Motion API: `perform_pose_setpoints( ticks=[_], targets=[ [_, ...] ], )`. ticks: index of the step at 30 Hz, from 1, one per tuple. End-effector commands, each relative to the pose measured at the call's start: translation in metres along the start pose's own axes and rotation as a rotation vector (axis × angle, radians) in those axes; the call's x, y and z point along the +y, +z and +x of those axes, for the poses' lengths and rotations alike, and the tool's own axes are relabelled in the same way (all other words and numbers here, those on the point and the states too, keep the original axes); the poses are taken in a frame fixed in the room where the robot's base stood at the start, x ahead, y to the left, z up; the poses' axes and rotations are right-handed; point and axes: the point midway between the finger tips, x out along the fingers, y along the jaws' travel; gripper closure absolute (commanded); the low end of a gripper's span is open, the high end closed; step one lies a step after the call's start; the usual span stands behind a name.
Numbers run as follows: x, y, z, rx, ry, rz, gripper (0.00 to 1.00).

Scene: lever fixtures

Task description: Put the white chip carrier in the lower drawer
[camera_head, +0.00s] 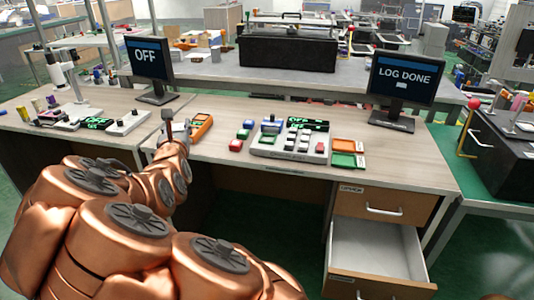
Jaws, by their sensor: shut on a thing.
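My gripper (176,128) is over the desk's left part, just left of an orange handheld meter. It is small in view and partly hidden by my copper-coloured arm. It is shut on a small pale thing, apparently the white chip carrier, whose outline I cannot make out. The lower drawer (378,252) is at the bottom right, under the desk. It is pulled out, and its pale inside looks empty. The upper drawer (385,207) above it is shut.
The orange meter (202,126) lies beside my gripper. Coloured blocks surround a white panel (290,143) with green displays. Orange and green trays (347,152) lie right of it. Monitors read "OFF" (149,60) and "LOG DONE" (405,84). The desk's front right is clear.

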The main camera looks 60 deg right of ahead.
Motion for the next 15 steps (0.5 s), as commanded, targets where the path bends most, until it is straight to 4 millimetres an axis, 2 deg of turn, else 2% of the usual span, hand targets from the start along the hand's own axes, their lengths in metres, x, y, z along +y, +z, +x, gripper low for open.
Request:
perform_pose_setpoints(
  ticks=[1, 8, 15],
  targets=[
    [-0.019, -0.015, 0.004, -0.003, -0.033, 0.001, 0.79],
    [-0.092, -0.045, 0.011, 0.001, -0.160, 0.001, 0.79],
    [-0.167, -0.071, 0.009, -0.003, -0.289, 0.000, 0.79]
  ],
)
